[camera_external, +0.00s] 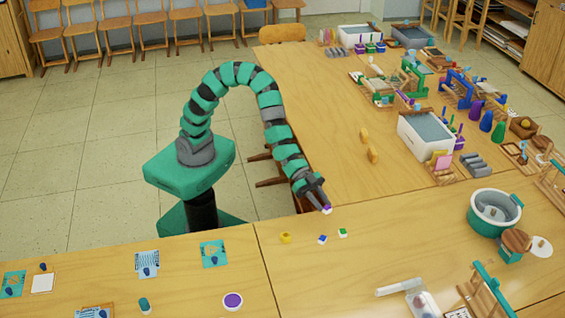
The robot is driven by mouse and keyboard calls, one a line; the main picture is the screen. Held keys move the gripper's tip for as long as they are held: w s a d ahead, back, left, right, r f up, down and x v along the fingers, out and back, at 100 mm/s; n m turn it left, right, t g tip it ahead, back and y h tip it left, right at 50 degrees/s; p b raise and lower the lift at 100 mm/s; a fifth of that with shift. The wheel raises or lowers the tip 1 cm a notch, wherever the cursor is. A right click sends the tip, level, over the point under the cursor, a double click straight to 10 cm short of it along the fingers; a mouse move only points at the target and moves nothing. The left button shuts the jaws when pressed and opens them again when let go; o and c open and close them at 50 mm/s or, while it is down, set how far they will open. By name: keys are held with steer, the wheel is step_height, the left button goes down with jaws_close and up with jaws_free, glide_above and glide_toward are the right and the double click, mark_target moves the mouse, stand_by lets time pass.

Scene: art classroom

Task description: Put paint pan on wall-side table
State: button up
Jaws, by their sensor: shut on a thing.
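My gripper (323,203) points down near the far edge of the front table and is shut on a small white paint pan (327,210) with purple paint. The pan appears to be just above the tabletop; I cannot tell whether it touches. A blue paint pan (322,240) and a green paint pan (342,233) sit on the front table (380,255) just below it in the picture. A second long table (330,120) runs back toward the wall. Which table counts as the wall-side one is not clear from this view.
A yellow round item (285,238) lies left of the blue pan. A teal pot (493,212) stands at the right. The back table holds white tubs (425,137), bottles and wooden tools along its right side; its left part is mostly clear, with wooden blocks (372,154).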

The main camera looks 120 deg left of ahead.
mark_target(319, 217)
steer(key=shift+f+b, duration=0.6)
steer(key=shift+f, duration=2.35)
steer(key=shift+f, duration=0.15)
steer(key=o, duration=1)
steer(key=shift+c, duration=0.2)
steer(key=shift+s+a+r, duration=0.1)
steer(key=shift+r, duration=0.1)
steer(key=b+v, duration=0.1)
steer(key=v, duration=0.8)
